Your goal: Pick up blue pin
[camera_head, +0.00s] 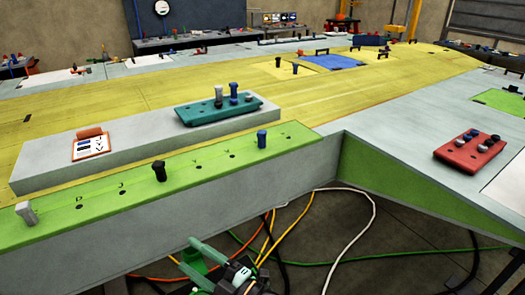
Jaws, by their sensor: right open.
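A blue pin (262,139) stands upright in the right part of the green strip (205,163) along the near edge of the wing. More blue pins (233,91) stand in the teal block (190,115) on the grey raised slab, beside a grey pin (219,96). My right gripper (200,257) is at the bottom middle, open, in front of and below the wing edge, well apart from the pins. Its jaws look empty. My left gripper is out of view.
A black pin (159,170) and a grey pin (26,213) stand in the same green strip. A red block (462,154) with dark and grey pins lies at right. An orange-framed card (90,146) lies on the slab. Cables (369,215) run over the floor below.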

